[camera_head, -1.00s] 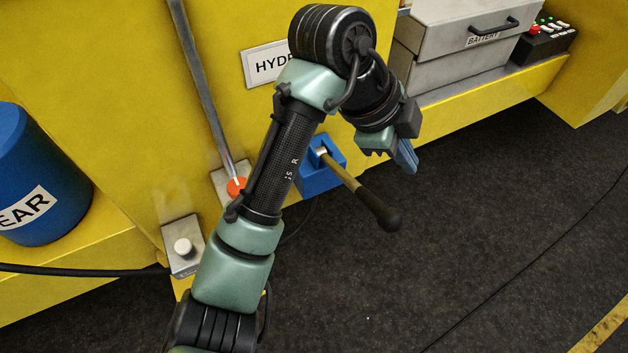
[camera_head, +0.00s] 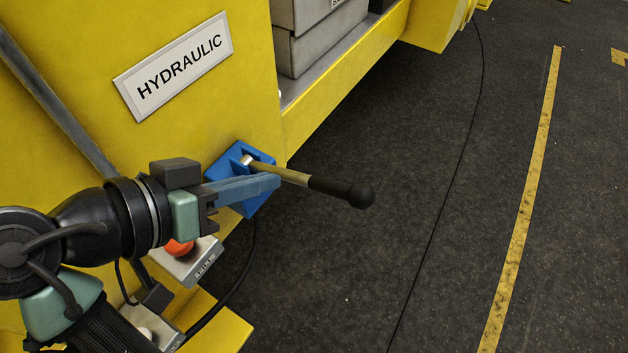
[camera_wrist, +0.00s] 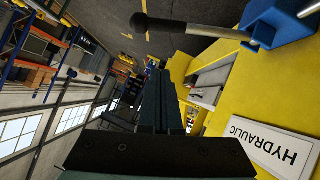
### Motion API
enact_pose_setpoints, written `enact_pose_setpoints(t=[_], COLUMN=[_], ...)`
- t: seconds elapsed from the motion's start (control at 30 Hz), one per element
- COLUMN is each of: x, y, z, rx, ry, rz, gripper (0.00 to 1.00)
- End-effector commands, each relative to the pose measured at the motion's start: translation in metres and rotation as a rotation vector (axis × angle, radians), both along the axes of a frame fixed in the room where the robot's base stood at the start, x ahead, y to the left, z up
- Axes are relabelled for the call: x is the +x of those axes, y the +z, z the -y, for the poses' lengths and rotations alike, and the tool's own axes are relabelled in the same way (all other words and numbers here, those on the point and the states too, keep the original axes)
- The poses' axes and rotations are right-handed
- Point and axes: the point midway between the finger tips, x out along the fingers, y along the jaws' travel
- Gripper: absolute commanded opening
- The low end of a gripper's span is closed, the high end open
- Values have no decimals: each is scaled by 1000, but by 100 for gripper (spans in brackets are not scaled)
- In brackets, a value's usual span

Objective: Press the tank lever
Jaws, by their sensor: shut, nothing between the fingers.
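The tank lever has a brass rod (camera_head: 285,174) with a black grip and round knob (camera_head: 355,193), sticking out rightward from a blue mount (camera_head: 228,164) on the yellow machine. In the wrist view its black knob (camera_wrist: 141,22) and the blue mount (camera_wrist: 278,20) are along the top. My gripper (camera_head: 272,183) is shut and empty, its fingers pointing right. In the head view the fingers cover part of the mount and end just below the rod. In the wrist view my fingers (camera_wrist: 162,78) are apart from the lever. Contact is not visible.
A HYDRAULIC sign (camera_head: 174,64) is on the yellow wall above. A grey box with a red button (camera_head: 178,248) sits below my gripper. Grey cases (camera_head: 318,38) stand on the ledge at the top. Open dark floor (camera_head: 420,250) lies to the right.

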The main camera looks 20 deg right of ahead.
Motion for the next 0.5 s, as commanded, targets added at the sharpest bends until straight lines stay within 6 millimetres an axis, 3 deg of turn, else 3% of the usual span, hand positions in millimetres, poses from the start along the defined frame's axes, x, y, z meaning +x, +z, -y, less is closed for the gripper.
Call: enact_pose_setpoints(t=[0.27,0.5], x=[4,18], y=[-7,-26], z=[10,43], rx=[-1,0], ry=[-5,-6], rz=[1,-5], gripper=[0,0])
